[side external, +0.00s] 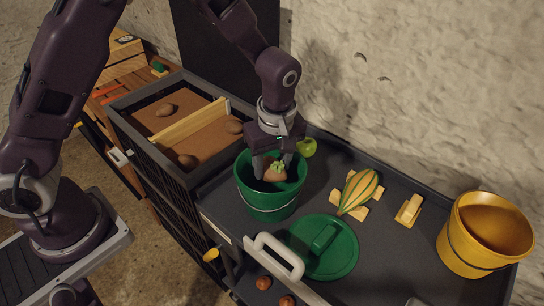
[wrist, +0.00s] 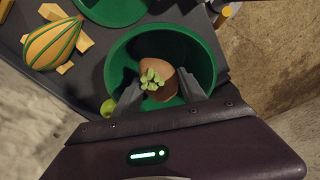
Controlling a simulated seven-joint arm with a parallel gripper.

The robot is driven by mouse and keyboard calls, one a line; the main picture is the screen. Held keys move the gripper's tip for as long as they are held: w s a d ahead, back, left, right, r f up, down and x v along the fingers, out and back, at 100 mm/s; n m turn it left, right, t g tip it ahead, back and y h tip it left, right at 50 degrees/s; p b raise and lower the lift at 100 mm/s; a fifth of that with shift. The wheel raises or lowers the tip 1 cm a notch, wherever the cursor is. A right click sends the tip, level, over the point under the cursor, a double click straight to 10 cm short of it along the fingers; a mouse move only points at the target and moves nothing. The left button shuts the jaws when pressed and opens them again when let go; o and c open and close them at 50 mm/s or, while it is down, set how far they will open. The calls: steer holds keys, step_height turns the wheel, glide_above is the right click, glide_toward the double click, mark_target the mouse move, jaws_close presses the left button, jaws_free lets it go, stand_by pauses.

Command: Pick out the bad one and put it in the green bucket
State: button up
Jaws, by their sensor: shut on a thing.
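A brown potato (side external: 275,176) with a clump of green sprouts is between the fingers of my gripper (side external: 273,166). The wrist view also shows the potato (wrist: 157,71), with the sprouts facing the camera. My gripper is shut on it from both sides. The potato is over or just inside the mouth of the green bucket (side external: 266,207), whose rim surrounds it in the wrist view (wrist: 205,50). How far it is above the bucket's floor is not clear.
A green lid (side external: 323,248) lies in front of the bucket. A striped gourd (side external: 358,190) on wooden supports, a yellow block (side external: 409,210) and a yellow bucket (side external: 486,235) stand to the right. A green apple (side external: 307,147) is behind the green bucket.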

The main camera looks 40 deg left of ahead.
mark_target(272, 179)
steer(key=shift+f, duration=2.35)
steer(key=o, duration=0.9)
steer(key=r, duration=0.7)
steer(key=shift+s+d+r, duration=0.15)
steer(key=shift+s+d, duration=0.05)
steer(key=shift+d, duration=0.15)
steer(key=s+a+r+m+t+h, duration=0.1)
steer(key=s+a+r+m, duration=0.15)
steer(key=r, duration=0.35)
steer(key=s+a+r+m+h, duration=0.1)
steer(key=s+r+m, duration=0.15)
steer(key=r, duration=0.35)
steer(key=s+a+r+m+t, duration=0.1)
steer(key=s+r+m, duration=0.1)
steer(key=s, duration=0.3)
steer(key=s+a+r+m+t, duration=0.1)
steer(key=s+a+r+m, duration=0.1)
steer(key=s, duration=0.4)
steer(key=s+a+r+m+t, duration=0.2)
steer(key=s+m, duration=0.2)
steer(key=s, duration=0.2)
steer(key=shift+a+r+m+y, duration=0.2)
steer(key=shift+m+y, duration=0.1)
steer(key=shift+y, duration=0.1)
